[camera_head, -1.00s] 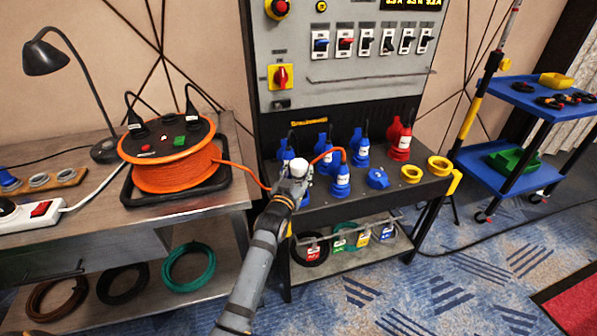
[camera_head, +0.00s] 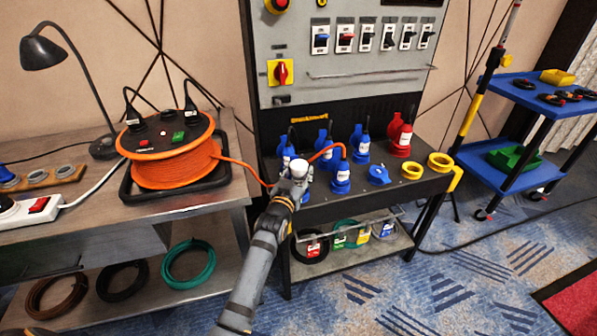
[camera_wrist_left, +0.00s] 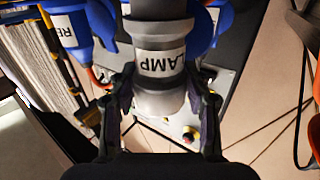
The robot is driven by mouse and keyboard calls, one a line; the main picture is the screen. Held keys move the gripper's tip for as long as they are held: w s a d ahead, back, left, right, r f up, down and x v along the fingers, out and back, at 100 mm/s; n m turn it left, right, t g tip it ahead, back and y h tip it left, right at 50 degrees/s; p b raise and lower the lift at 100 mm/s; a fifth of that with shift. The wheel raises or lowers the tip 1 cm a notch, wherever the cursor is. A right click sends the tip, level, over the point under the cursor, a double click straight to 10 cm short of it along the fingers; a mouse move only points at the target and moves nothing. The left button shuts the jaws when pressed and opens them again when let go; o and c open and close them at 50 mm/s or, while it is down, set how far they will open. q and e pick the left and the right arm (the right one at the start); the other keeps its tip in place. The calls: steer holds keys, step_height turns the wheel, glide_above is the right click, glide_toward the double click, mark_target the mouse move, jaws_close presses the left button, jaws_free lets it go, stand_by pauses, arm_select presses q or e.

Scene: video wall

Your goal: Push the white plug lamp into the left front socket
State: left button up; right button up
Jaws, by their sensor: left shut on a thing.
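The white plug lamp (camera_head: 299,168) has a pale cap and a dark body with a white LAMP label. In the left wrist view the lamp (camera_wrist_left: 160,62) stands between the two fingers of my left gripper (camera_wrist_left: 160,105), which is shut on it. In the head view my left gripper (camera_head: 290,186) is at the front left of the panel's shelf. Blue socket parts (camera_wrist_left: 219,18) surround the lamp's lower end. The left front socket is mostly hidden behind lamp and gripper, so I cannot tell how deep the plug sits.
An orange cable reel (camera_head: 176,165) stands on the bench at left.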

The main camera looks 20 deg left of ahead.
arm_select(q)
steer(key=shift+f, duration=0.6)
steer(key=o, duration=1.4)
steer(key=shift+c, duration=0.2)
steer(key=shift+o, duration=0.4)
steer(key=o, duration=0.3)
